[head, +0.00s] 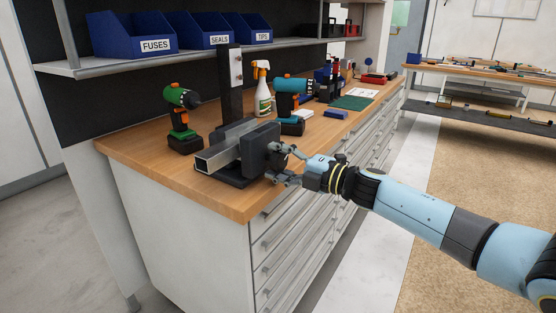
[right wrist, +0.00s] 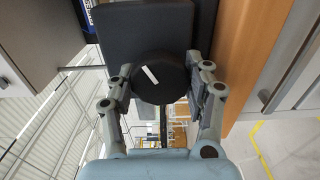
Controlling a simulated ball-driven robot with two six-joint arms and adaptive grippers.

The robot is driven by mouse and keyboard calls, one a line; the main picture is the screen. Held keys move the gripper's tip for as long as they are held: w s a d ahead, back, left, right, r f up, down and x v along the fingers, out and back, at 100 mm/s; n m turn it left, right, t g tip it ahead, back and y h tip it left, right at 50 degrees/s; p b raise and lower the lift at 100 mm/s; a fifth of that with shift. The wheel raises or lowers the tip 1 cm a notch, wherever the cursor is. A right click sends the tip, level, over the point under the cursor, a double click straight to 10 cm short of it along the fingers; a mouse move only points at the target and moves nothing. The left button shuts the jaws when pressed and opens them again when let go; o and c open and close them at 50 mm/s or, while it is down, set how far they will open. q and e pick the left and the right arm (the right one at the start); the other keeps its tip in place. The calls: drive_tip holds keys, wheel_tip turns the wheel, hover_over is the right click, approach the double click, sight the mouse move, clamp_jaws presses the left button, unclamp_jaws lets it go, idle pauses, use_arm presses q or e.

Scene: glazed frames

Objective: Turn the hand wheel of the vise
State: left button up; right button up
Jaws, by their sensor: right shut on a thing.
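The vise (head: 258,150) is dark grey and stands near the front corner of the wooden bench, with a square metal tube (head: 222,148) lying along it. Its hand wheel (right wrist: 158,78) is a dark round knob with a white mark, in front of a dark block in the right wrist view. My right gripper (head: 280,163) is at the vise's right face. In the right wrist view its two fingers (right wrist: 160,88) are on either side of the knob, shut on it. In the head view the knob is mostly hidden by the fingers. My left gripper is not in view.
A green drill (head: 183,115) stands left of the vise; a blue drill (head: 291,100) and a spray bottle (head: 262,92) stand behind it. Blue bins (head: 132,36) sit on the shelf above. The floor (head: 385,190) right of the bench is clear.

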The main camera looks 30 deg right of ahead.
drive_tip(key=shift+f, duration=0.15)
drive_tip(key=o, duration=1.2)
drive_tip(key=shift+s+d, duration=0.15)
drive_tip(key=shift+d, duration=0.05)
drive_tip(key=shift+c, duration=0.2)
drive_tip(key=shift+a, duration=0.1)
drive_tip(key=v, duration=1.2)
